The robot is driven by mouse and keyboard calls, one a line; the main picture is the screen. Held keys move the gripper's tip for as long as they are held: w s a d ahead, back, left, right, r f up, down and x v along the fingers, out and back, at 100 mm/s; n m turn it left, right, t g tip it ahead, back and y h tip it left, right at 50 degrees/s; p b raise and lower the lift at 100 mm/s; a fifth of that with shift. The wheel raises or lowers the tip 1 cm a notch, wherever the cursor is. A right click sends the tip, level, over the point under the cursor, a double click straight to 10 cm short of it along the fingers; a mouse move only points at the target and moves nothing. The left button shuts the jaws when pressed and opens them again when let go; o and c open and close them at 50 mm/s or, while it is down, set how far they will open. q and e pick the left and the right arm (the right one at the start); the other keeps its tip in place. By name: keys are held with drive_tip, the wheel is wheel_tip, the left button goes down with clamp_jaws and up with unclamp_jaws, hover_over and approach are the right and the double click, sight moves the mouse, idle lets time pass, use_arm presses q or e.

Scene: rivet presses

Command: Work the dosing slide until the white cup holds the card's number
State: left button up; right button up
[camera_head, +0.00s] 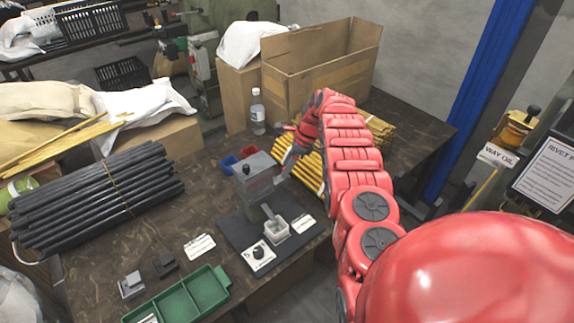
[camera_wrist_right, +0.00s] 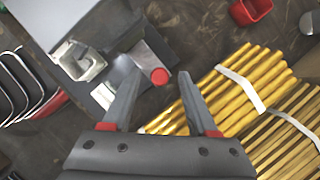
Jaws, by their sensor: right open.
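The dosing device is a grey box (camera_head: 254,176) with a black knob on top, on a dark base plate (camera_head: 240,233). A white card (camera_head: 199,247) lies left of the plate, too small to read. My right gripper (camera_head: 285,170) is beside the box's right side. In the wrist view my right gripper (camera_wrist_right: 158,76) is open, with a red round end (camera_wrist_right: 160,76), apparently the slide's, between its fingertips. My left gripper is out of view.
A green tray (camera_head: 212,295) and small grey blocks (camera_head: 131,286) lie at the front left. Black rods (camera_head: 95,195) are bundled at left. Yellow rods (camera_wrist_right: 250,85) lie close to my right gripper. A bottle (camera_head: 257,112) and cardboard box (camera_head: 315,75) stand behind.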

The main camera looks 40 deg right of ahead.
drive_tip(key=shift+a+f, duration=0.1)
clamp_jaws()
idle(0.3)
idle(1.2)
